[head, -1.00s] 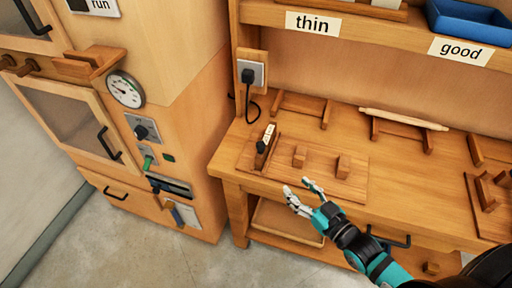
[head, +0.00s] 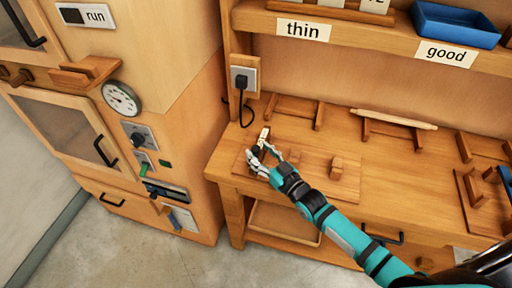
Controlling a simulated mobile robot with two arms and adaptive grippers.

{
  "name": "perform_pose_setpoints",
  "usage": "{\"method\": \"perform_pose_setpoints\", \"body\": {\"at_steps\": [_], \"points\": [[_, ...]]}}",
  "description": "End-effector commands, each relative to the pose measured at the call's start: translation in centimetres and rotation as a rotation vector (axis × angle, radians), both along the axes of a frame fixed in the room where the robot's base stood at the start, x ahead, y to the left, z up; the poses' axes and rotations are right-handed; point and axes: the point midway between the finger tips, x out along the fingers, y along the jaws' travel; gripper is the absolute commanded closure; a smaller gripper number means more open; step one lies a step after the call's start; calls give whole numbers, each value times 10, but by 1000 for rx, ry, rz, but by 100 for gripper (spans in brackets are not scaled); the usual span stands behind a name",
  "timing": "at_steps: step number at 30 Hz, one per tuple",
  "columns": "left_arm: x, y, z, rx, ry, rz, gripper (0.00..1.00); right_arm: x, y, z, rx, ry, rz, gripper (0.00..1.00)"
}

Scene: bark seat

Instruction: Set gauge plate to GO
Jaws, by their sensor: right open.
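A flat wooden board (head: 312,182) lies on the bench near its front left edge. At its left end stands a small wooden piece with a pale top (head: 264,134), which I take for the gauge plate; its lettering is too small to read. My right gripper (head: 265,151) is open at this piece, with its fingers reaching toward it and hiding its lower part. I cannot tell whether they touch it. Wooden blocks (head: 337,168) stand on the board to the right of the gripper. My left gripper is not in view.
A shelf labelled "thin" (head: 302,30) and "good" (head: 446,53) holds a blue tray (head: 455,24). A socket with a black plug (head: 242,82) is behind the board. Wooden racks and a rolling pin (head: 394,119) lie further back. A cabinet with a dial (head: 121,98) stands left.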

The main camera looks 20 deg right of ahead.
Motion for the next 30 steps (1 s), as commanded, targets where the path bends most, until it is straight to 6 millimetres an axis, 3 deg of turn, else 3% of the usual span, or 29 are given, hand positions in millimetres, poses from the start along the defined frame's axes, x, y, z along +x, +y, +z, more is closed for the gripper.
{"method": "perform_pose_setpoints", "body": {"at_steps": [6,16,27,30], "points": [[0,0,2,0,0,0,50,19,7,0,0,1,0,50],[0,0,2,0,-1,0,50,21,8,-1,0,1,0,51],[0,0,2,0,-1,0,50,21,8,0,0,1,0,99],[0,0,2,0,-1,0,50,21,8,-1,0,1,0,100]]}}
